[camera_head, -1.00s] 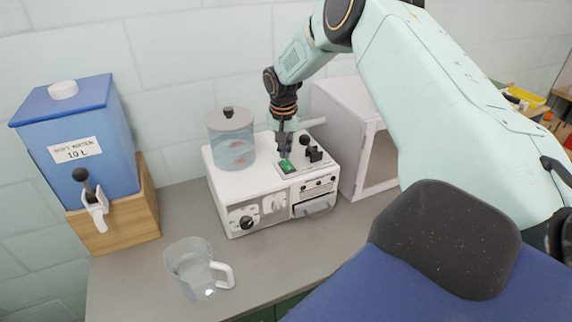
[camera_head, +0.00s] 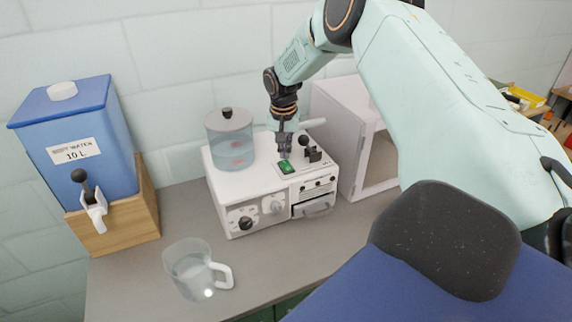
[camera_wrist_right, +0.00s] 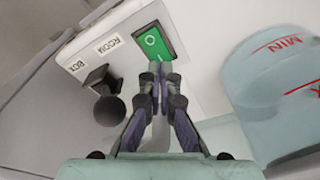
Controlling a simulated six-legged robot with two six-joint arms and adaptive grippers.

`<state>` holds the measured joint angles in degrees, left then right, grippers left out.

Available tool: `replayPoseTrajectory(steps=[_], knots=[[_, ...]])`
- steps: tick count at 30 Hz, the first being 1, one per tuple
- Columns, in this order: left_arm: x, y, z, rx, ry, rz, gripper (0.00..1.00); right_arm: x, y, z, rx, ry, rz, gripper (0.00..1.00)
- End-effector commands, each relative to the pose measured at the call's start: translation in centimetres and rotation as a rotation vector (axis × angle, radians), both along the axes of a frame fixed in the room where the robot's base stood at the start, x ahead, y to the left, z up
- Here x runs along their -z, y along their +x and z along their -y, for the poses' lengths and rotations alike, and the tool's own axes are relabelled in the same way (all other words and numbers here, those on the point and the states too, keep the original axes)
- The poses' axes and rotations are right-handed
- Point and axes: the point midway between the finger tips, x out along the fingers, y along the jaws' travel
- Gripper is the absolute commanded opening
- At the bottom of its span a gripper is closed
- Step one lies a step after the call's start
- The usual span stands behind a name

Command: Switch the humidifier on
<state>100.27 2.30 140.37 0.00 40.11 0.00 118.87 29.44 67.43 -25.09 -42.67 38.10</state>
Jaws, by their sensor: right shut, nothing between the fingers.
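The humidifier (camera_head: 228,188) is a white box on the grey counter with a clear lidded tank (camera_head: 230,146) on top. A green rocker switch (camera_head: 286,167) sits on its top; it also shows in the right wrist view (camera_wrist_right: 153,43). My right gripper (camera_head: 284,156) is shut and empty, pointing down right at the switch. In the right wrist view its fingertips (camera_wrist_right: 160,70) are at the switch's near end; I cannot tell whether they touch it. My left gripper is not in view.
A black knob (camera_wrist_right: 108,108) stands close beside the switch. A white cabinet (camera_head: 350,150) stands right of the humidifier. A clear jug (camera_head: 188,268) stands on the counter in front. A blue water tank (camera_head: 110,150) with a tap is at left.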

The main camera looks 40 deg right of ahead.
Motion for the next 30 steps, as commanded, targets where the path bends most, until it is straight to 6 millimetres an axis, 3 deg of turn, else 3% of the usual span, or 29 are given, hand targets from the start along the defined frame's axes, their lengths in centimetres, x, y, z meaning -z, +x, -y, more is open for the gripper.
replayPoseTrajectory(steps=[30], knots=[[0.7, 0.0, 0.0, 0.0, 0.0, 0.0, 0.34, 1.3, 0.0, 0.0, 0.0, 0.0, 0.0, 0.0]])
